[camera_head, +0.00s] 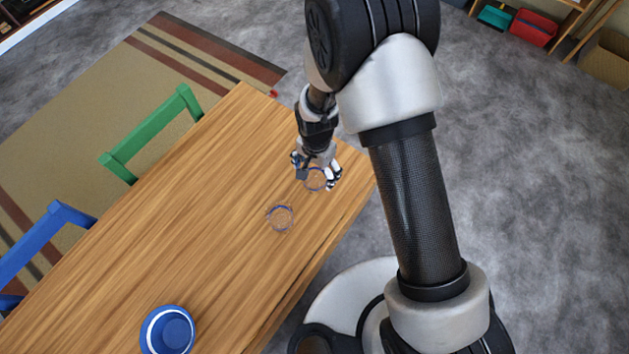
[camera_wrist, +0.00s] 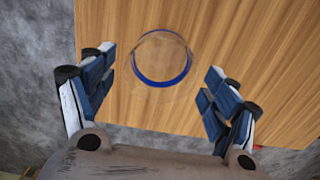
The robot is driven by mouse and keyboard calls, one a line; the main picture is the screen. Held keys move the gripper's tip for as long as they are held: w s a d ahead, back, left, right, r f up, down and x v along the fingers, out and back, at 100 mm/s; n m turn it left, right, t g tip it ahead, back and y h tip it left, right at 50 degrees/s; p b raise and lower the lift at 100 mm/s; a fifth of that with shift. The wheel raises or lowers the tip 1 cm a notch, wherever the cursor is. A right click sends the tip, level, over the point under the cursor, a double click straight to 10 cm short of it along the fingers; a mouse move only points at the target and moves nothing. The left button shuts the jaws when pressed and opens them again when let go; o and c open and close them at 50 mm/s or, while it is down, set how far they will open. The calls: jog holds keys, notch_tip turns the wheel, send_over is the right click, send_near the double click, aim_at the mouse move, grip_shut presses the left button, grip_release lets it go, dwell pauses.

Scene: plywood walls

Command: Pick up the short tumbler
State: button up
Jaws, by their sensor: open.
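Two clear glasses with blue rims stand on the wooden table (camera_head: 190,220). One glass (camera_head: 316,179) is under my gripper (camera_head: 317,182) near the table's far right end. The other glass (camera_head: 280,217) stands a little nearer and to the left. I cannot tell from their heights which is the short tumbler. My gripper is open and empty. In the wrist view a round clear glass with a blue ring (camera_wrist: 162,60) lies between and just beyond the fingertips of my gripper (camera_wrist: 157,82), apart from both. Its lower body is hard to see.
A blue bowl-like container (camera_head: 168,330) stands at the table's near left. A green chair (camera_head: 152,133) and a blue chair (camera_head: 45,240) line the left edge. The table's right edge is close to my gripper. The middle of the tabletop is clear.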

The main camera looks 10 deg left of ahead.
aim_at(315, 180)
jog(key=f, duration=0.2)
jog(key=f+b, duration=0.2)
jog(key=f, duration=0.1)
jog(key=shift+s+a+f, duration=0.1)
jog(key=shift+s+f, duration=0.15)
jog(key=shift+f, duration=0.05)
jog(key=shift+r, duration=0.1)
jog(key=c, duration=1.2)
jog(key=shift+r, duration=0.1)
